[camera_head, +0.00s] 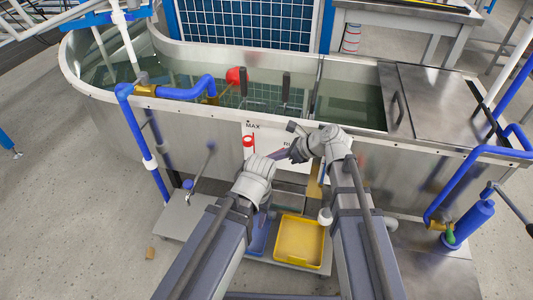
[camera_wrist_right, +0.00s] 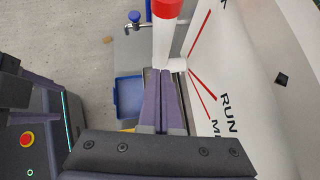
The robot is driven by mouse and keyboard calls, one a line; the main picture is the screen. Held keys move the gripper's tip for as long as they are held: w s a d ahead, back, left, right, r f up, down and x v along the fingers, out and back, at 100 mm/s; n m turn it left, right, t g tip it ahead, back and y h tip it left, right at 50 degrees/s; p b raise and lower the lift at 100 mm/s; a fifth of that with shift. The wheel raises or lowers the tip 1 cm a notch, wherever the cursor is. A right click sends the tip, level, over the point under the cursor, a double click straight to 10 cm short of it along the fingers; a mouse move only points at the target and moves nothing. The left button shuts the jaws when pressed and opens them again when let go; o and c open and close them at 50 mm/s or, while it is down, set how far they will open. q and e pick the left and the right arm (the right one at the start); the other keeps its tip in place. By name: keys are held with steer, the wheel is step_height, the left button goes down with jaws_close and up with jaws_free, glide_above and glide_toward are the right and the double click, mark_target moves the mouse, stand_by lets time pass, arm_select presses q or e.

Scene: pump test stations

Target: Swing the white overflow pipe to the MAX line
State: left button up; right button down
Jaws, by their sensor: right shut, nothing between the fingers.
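The white overflow pipe (camera_head: 248,153) has a red end and stands roughly upright on the tank's front panel, just below the MAX label (camera_head: 253,126). In the right wrist view the white pipe (camera_wrist_right: 163,45) rises past the fingertips, beside its white pivot stub (camera_wrist_right: 177,64). My right gripper (camera_head: 276,156) points left, its purple fingers shut and empty; in its wrist view the fingertips (camera_wrist_right: 160,72) end close to the pipe, and I cannot tell if they touch. My left gripper (camera_head: 258,172) is below the pipe; its fingers are not clear.
The white panel (camera_wrist_right: 240,60) carries red lines and a RUN label, close to the right gripper. A yellow tray (camera_head: 300,240) and a blue tray (camera_head: 260,235) lie below the arms. A blue pipe (camera_head: 135,120) runs down the tank at left.

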arm_select(q)
step_height(320, 180, up, 7)
steer(key=p, duration=0.5)
steer(key=shift+a, duration=0.15)
arm_select(e)
steer(key=r+v, duration=0.1)
steer(key=v, duration=0.8)
steer(key=shift+a, duration=0.25)
steer(key=s+f+n+g+h, duration=0.1)
steer(key=s+f+n+h, duration=0.3)
steer(key=n, duration=0.5)
steer(key=s+f+n+g+h, duration=0.1)
steer(key=s+n+g+h, duration=0.15)
steer(key=s+n, duration=0.45)
steer(key=s+f+n+g+h, duration=0.1)
steer(key=s+f+n+h, duration=0.25)
steer(key=n, duration=0.65)
arm_select(q)
step_height(320, 180, up, 36)
steer(key=p, duration=3.6)
steer(key=shift+f, duration=0.25)
arm_select(e)
step_height(320, 180, up, 37)
steer(key=shift+s+d+f, duration=0.2)
steer(key=shift+s+d, duration=0.05)
steer(key=shift+s, duration=0.15)
arm_select(q)
steer(key=shift+s, duration=0.1)
arm_select(e)
steer(key=shift+t, duration=0.25)
